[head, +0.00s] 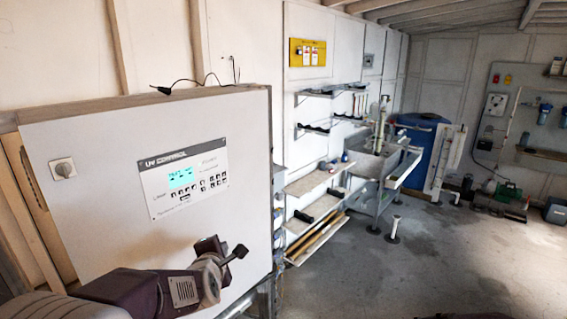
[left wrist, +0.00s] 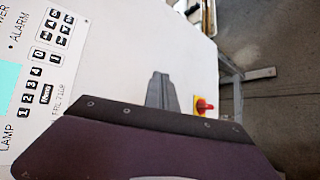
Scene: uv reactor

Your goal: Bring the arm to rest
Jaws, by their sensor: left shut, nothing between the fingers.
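My left arm comes in from the lower left in the head view. Its gripper (head: 238,253) is shut and empty, in front of the lower right part of the white UV control cabinet (head: 100,225). The cabinet's panel (head: 185,180) has a lit cyan display and black keys, above the gripper. In the left wrist view the shut fingers (left wrist: 162,92) stand in front of the white cabinet face, right of the keypad (left wrist: 45,60). I cannot tell whether they touch the face. My right gripper is not in view.
A grey rotary knob (head: 62,169) is at the cabinet's left. A red knob on a yellow plate (left wrist: 204,107) is near the fingers. Shelves (head: 312,185), a sink bench (head: 375,165) and a blue barrel (head: 425,140) stand beyond. The grey floor (head: 400,265) at right is mostly clear.

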